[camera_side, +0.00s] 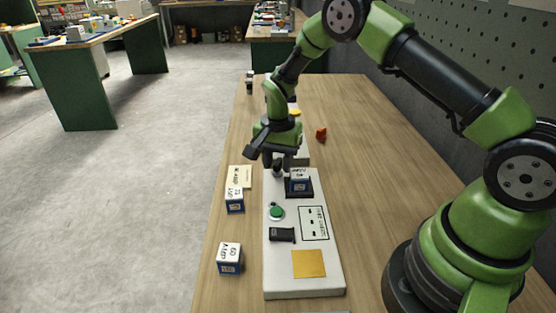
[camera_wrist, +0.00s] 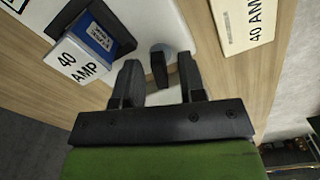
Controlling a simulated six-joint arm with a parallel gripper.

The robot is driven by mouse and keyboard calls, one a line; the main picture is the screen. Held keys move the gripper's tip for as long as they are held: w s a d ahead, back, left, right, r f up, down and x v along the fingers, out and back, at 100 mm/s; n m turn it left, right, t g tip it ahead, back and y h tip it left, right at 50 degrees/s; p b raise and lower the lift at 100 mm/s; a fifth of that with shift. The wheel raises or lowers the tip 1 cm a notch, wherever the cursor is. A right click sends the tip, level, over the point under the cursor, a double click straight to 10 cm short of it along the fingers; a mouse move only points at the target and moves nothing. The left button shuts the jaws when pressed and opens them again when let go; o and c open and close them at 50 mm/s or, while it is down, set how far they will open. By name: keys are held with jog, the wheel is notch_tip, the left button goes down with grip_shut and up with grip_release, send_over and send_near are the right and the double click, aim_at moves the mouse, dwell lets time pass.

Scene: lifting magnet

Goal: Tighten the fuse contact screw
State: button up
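The fuse contact screw, a dark upright knob (camera_wrist: 158,62), stands on the white panel (camera_side: 280,288). In the wrist view it shows between my gripper's two fingers (camera_wrist: 158,80), nearer the right one. My gripper (camera_side: 282,158) is open above the panel's far end, and I cannot tell whether a finger touches the knob. A blue fuse with a white "40 AMP" label (camera_wrist: 88,47) sits in a black holder (camera_wrist: 122,42) left of the fingers. The fuse also shows in the side view (camera_side: 299,175), in front of my gripper.
Two other blue-and-white fuse blocks, one (camera_side: 235,203) and a "60 AMP" one (camera_side: 230,258), stand left of the panel. A "40 AMP" card (camera_wrist: 242,20) lies beside it. The panel carries a green button (camera_side: 277,211), a black switch (camera_side: 282,234) and a yellow plate (camera_side: 309,263).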

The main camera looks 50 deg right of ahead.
aim_at(278, 161)
jog(key=shift+r, duration=0.1)
notch_tip(278, 161, up, 10)
dwell(0.4)
jog(key=shift+o, duration=0.4)
